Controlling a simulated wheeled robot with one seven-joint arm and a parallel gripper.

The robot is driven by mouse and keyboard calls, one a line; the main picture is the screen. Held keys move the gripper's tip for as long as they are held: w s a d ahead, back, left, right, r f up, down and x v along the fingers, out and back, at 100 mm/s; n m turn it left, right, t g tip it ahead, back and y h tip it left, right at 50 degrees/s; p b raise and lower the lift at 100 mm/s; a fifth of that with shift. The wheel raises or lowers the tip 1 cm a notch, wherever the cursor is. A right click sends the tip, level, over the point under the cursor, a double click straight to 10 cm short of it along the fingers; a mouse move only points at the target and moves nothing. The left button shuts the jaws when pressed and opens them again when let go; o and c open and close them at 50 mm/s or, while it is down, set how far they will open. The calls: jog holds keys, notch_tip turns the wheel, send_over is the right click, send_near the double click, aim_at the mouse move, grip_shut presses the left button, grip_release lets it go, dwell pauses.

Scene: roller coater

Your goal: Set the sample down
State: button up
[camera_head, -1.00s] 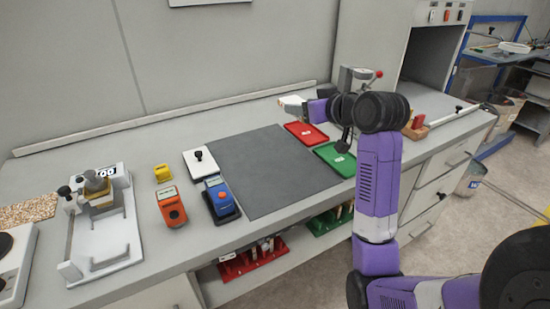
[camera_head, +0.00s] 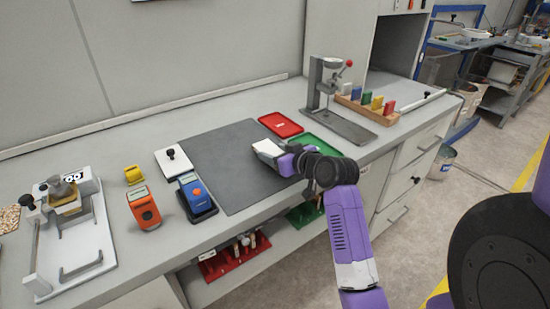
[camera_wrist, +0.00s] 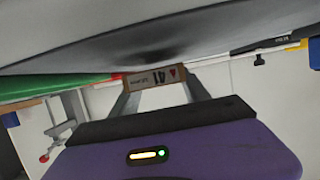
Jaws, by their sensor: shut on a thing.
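The sample (camera_head: 266,147) is a small pale block in my gripper, low over the right part of the dark grey mat (camera_head: 215,155). The sample's far side is hidden.
A red tray (camera_head: 281,124) and a green tray (camera_head: 325,143) lie right of the mat. A press stand (camera_head: 345,120) and a rack of coloured blocks (camera_head: 367,104) stand beyond. A blue device (camera_head: 195,195), an orange device (camera_head: 144,208) and a white plate (camera_head: 174,161) stand left. Most of the mat is clear.

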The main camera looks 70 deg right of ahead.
jog(key=shift+f, duration=0.7)
jog(key=shift+f, duration=0.15)
jog(key=o, duration=1.4)
jog(key=v, duration=1.2)
